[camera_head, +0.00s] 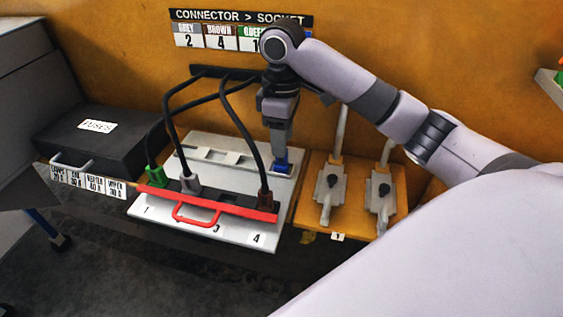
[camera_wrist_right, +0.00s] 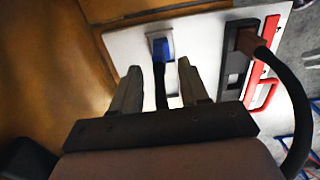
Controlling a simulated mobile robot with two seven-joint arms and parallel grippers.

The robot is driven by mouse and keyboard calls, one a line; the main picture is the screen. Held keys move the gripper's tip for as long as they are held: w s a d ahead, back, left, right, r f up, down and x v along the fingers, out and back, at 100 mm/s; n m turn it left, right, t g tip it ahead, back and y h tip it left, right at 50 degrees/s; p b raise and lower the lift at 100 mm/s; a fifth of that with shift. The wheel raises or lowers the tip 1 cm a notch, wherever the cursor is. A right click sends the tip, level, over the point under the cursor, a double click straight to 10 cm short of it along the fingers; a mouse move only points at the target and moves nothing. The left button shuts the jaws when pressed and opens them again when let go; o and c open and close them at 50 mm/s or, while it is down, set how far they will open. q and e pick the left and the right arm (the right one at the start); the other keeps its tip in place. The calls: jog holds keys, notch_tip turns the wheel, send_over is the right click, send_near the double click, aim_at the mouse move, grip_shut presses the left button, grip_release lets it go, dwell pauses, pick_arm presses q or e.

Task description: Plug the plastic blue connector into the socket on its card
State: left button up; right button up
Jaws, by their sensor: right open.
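The blue connector (camera_head: 282,168) lies at the right end of the white panel's rear ledge; it also shows in the right wrist view (camera_wrist_right: 163,50). My right gripper (camera_head: 280,152) points down over it. In the right wrist view my right gripper (camera_wrist_right: 160,67) is open, its fingers on either side of the blue connector's dark cable, with the connector just beyond the tips. The socket strip (camera_head: 233,200) has green, grey and brown connectors plugged in; the position near 3 looks empty. The card (camera_head: 221,37) reads grey 2, brown 4; my arm hides its right part.
A red handle and rail (camera_head: 195,215) run along the strip's front. Black cables arch above it from the wall. A black fuses box (camera_head: 90,140) stands at left. An orange plate with two levers (camera_head: 330,190) is close on the right.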

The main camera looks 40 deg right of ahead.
aim_at(281, 161)
notch_tip(281, 161, down, 4)
jog(key=shift+r, duration=0.2)
grip_shut()
jog(key=shift+w, duration=0.1)
